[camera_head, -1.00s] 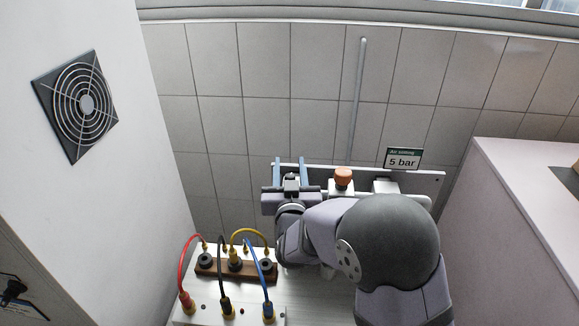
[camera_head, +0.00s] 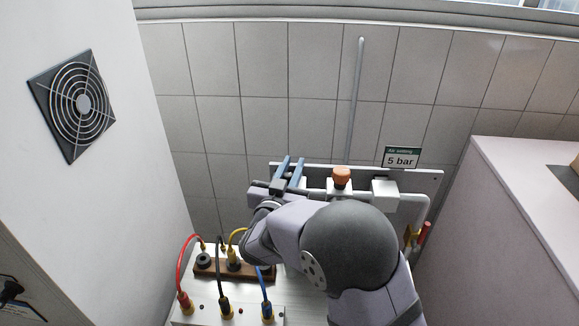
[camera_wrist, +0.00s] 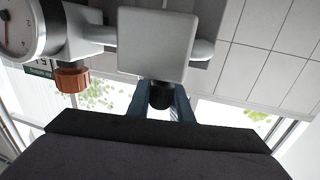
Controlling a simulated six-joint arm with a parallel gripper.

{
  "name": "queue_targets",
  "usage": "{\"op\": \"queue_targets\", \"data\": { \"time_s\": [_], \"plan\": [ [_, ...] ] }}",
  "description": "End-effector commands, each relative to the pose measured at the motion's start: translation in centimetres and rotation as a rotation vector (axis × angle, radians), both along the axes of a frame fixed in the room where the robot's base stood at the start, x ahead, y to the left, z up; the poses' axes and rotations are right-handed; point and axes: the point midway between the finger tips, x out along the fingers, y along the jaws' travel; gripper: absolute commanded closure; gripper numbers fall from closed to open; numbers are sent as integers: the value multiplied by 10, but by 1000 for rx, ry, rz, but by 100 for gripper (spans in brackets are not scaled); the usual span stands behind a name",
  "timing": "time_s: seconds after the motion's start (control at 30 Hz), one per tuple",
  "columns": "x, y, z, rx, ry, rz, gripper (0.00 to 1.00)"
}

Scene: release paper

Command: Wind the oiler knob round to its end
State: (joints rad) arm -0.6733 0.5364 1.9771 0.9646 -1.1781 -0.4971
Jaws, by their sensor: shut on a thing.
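The oiler knob (camera_wrist: 161,94) is a small black knob under a pale square block (camera_wrist: 157,42) in the wrist view. My gripper (camera_wrist: 161,104) is shut on it, with one blue finger on each side. In the head view my gripper (camera_head: 288,172) is at the left end of the wall unit, its blue fingers slanting up to the right. The knob is hidden there behind the gripper.
An orange knob (camera_head: 342,178) and a white block (camera_head: 385,195) are right of my gripper, below a "5 bar" sign (camera_head: 402,157). A red-handled valve (camera_head: 425,231) is further right. A terminal box with coloured cables (camera_head: 205,308) stands below left. A round gauge (camera_wrist: 18,24) shows in the wrist view.

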Motion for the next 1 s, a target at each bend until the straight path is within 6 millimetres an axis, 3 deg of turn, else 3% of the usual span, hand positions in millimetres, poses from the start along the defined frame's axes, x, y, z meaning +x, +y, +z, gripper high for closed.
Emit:
{"op": "queue_targets", "data": {
  "time_s": [0.5, 1.0],
  "plan": [
    [-4, -11, 0, 1, 0, -333, 100],
    [-6, -14, 0, 1, 0, -389, 100]
  ]
}}
